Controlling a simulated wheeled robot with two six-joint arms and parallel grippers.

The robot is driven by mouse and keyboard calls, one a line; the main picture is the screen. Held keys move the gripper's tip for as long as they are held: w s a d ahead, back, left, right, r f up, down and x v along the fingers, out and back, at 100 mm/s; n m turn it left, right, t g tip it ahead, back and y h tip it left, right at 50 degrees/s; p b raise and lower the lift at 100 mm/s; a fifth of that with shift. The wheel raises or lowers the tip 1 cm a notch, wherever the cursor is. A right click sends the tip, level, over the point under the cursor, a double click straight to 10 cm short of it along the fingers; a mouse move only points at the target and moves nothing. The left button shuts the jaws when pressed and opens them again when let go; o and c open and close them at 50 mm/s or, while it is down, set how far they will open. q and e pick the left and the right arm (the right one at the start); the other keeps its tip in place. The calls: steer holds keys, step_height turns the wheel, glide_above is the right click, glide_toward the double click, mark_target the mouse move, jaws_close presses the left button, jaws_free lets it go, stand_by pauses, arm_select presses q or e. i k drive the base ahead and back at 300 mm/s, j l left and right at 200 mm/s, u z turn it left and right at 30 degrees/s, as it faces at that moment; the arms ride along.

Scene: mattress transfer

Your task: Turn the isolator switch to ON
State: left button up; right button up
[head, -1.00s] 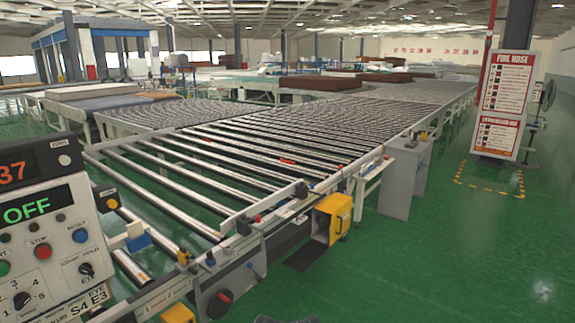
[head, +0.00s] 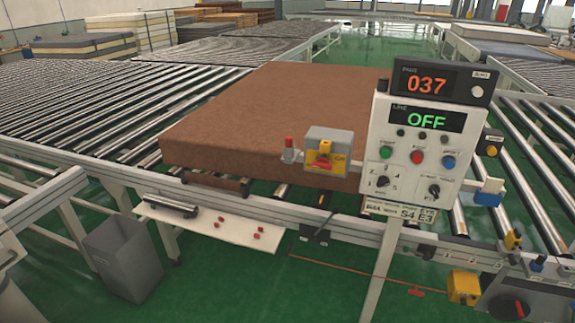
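A grey switch box (head: 343,140) with a yellow front and a red rotary handle (head: 324,162) stands at the conveyor's near edge, left of the control panel; it looks like the isolator switch. A small yellow piece sits above the handle. The handle's exact position and lettering are too small to read. The control panel (head: 452,150) shows a green OFF on its line display (head: 426,120) and a red 037 above. Another round dark switch with a red handle (head: 518,307) is cut off at the lower right. Neither of my grippers is in view.
A brown mattress (head: 250,115) lies on the roller conveyor behind the switch box. A white shelf (head: 205,222) with small red pieces juts from the conveyor's near side. A grey bin (head: 125,257) stands at the lower left.

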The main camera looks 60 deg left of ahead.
mark_target(322, 163)
steer(key=u, duration=1.85)
steer(key=k+l+u, duration=0.1)
steer(key=l, duration=0.2)
